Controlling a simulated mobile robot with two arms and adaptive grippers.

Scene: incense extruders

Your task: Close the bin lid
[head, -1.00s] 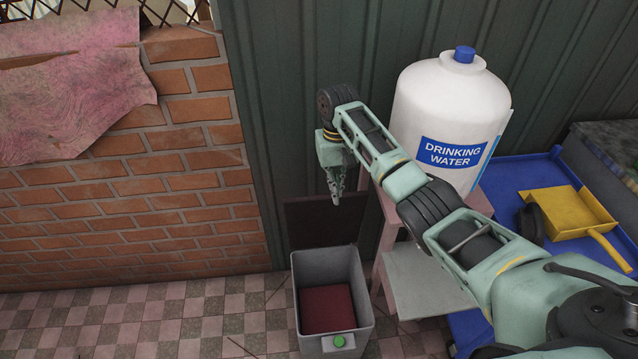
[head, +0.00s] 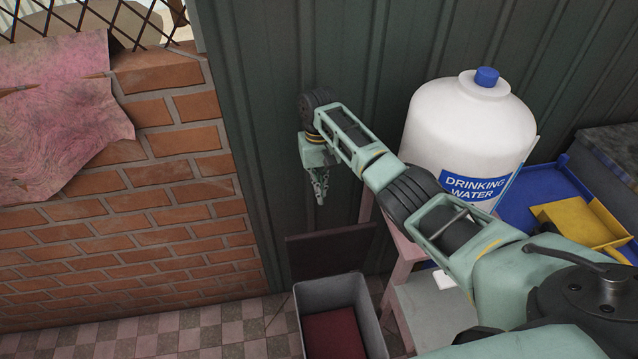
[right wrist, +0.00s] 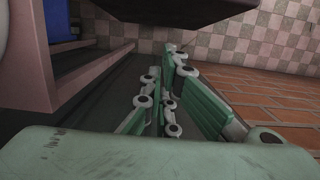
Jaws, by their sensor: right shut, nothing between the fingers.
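The grey bin (head: 374,318) stands on the floor at the bottom of the head view, with something dark red inside. Its dark brown lid (head: 330,250) stands open and upright at the bin's back, near the green wall. My right gripper (head: 320,198) points down above the lid, apart from it in the picture, shut and empty. In the right wrist view the shut fingers (right wrist: 165,105) show, and a dark panel (right wrist: 180,8), likely the lid, crosses the top. The bin's front is cut off by the head view's lower edge. My left gripper is out of view.
A pink stand (head: 402,268) with a white drinking water bottle (head: 450,135) is right of the bin. A blue surface (head: 540,190) with a yellow dustpan (head: 575,222) lies farther right. The brick wall (head: 150,235) is on the left. Checkered floor left of the bin is clear.

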